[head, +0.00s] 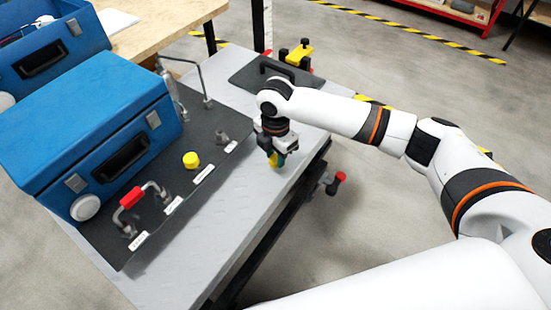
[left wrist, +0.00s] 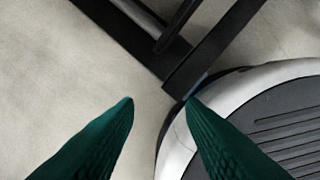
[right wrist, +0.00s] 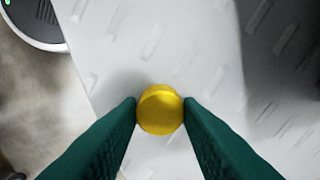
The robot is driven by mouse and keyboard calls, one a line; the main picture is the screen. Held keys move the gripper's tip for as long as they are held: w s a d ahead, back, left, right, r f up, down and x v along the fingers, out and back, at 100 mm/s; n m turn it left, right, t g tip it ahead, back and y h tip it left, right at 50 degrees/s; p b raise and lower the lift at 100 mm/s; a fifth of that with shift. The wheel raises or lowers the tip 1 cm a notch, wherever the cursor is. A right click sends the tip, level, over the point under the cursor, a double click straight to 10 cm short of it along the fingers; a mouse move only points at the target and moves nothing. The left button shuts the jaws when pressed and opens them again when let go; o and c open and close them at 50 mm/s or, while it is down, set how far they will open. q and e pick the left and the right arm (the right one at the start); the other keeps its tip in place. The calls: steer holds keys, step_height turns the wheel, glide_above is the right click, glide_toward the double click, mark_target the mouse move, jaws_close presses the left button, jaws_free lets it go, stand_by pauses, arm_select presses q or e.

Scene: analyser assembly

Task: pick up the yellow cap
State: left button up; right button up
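A yellow cap (right wrist: 160,110) sits between the two green fingertips of my right gripper (right wrist: 160,104), which touch it on both sides. In the head view my right gripper (head: 275,158) points down over the grey table plate, with a bit of yellow at its fingertips. Whether the cap touches the plate or is just above it, I cannot tell. A second yellow round piece (head: 190,159) stands on the black mat to the left. My left gripper (left wrist: 160,102) is open and empty over the floor and my base; it is not seen in the head view.
The black mat (head: 155,222) carries a blue case (head: 60,120), a red-handled bracket (head: 131,197), metal fittings and white labels. A black plate with a handle (head: 262,78) lies at the far end. The grey tabletop (head: 215,225) is clear in front of the mat.

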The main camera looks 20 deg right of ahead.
steer(key=c, duration=0.4)
